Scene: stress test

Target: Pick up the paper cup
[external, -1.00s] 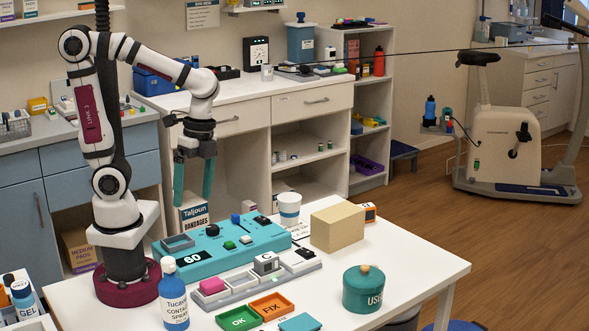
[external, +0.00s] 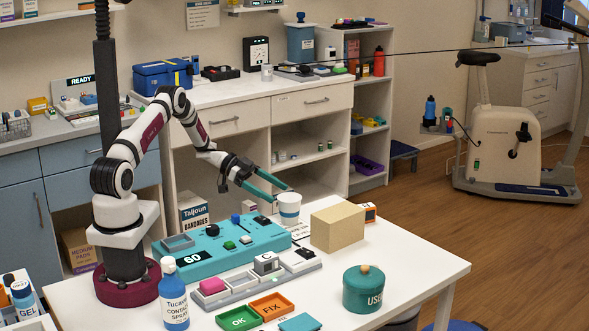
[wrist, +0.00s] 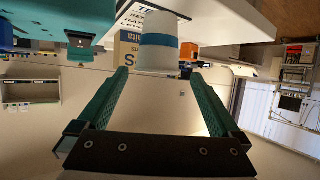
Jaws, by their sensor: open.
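The teal device (external: 215,249) with buttons is left of the cup. A tan box (external: 337,228) stands close at its right, with an orange item (external: 369,212) behind. A spray bottle (external: 173,295), small trays (external: 240,319) and a round teal pot (external: 363,290) occupy the front.

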